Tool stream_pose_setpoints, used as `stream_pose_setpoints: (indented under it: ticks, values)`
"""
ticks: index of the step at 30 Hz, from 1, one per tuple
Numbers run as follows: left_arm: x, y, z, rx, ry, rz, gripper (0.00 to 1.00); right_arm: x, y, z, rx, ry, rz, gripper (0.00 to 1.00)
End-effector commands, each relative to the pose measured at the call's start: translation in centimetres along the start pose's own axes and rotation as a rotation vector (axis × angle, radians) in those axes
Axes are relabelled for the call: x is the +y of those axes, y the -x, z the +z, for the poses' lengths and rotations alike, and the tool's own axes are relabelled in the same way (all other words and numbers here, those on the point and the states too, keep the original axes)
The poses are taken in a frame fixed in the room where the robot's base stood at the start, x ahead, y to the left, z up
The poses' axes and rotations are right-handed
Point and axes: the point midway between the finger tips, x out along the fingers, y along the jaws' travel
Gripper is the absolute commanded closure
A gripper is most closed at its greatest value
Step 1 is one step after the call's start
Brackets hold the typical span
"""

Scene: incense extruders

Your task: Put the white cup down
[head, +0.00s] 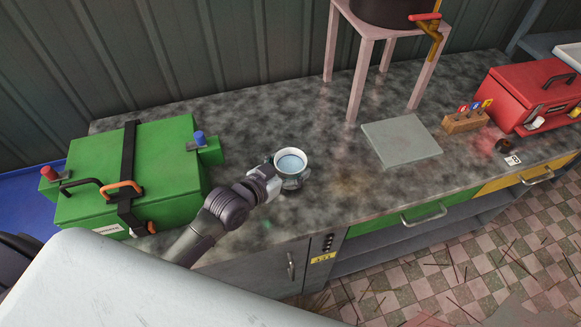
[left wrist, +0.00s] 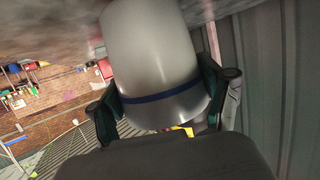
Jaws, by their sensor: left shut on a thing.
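The white cup (head: 291,160) is upright in the head view, with pale bluish contents or interior showing inside its rim. In the left wrist view the cup (left wrist: 150,55) fills the middle, with a dark blue band near one end. My left gripper (head: 290,178) is shut on it, one finger on each side; the fingers also show in the left wrist view (left wrist: 165,105). The cup is over the grey mottled countertop (head: 245,120), close to its surface; I cannot tell whether it touches. My right gripper is not in view.
A green box (head: 160,165) with black straps stands to the left. A flat grey slab (head: 401,140) lies to the right, below a pink stand (head: 365,60). A wooden holder (head: 465,122) and a red box (head: 535,95) are farther right. Counter around the cup is clear.

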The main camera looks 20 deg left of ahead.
Motion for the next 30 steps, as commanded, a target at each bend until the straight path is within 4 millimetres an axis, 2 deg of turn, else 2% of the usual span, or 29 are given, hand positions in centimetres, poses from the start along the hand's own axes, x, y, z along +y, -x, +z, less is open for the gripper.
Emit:
stream_pose_setpoints:
  ticks: [4,16,17,18,20,21,30]
  values:
    - [0.0,-0.5,1.3,0.004,-0.001,0.0,0.75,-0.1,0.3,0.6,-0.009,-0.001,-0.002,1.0]
    - [0.0,-0.6,1.9,0.005,-0.001,0.0,0.75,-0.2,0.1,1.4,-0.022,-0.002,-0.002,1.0]
    - [0.0,-0.6,2.0,0.001,-0.001,0.0,0.19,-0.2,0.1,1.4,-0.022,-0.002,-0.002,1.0]
    - [0.0,-0.6,1.9,0.001,-0.001,0.0,0.12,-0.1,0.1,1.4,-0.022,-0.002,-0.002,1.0]
    - [0.0,-0.6,1.9,0.001,-0.001,0.0,0.02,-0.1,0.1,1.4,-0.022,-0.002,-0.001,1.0]
    - [0.0,-0.6,1.9,0.001,-0.001,0.0,0.0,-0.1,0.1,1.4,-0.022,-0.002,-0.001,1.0]
    - [0.1,-0.6,1.8,0.002,-0.001,0.0,0.0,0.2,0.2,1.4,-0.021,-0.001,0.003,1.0]
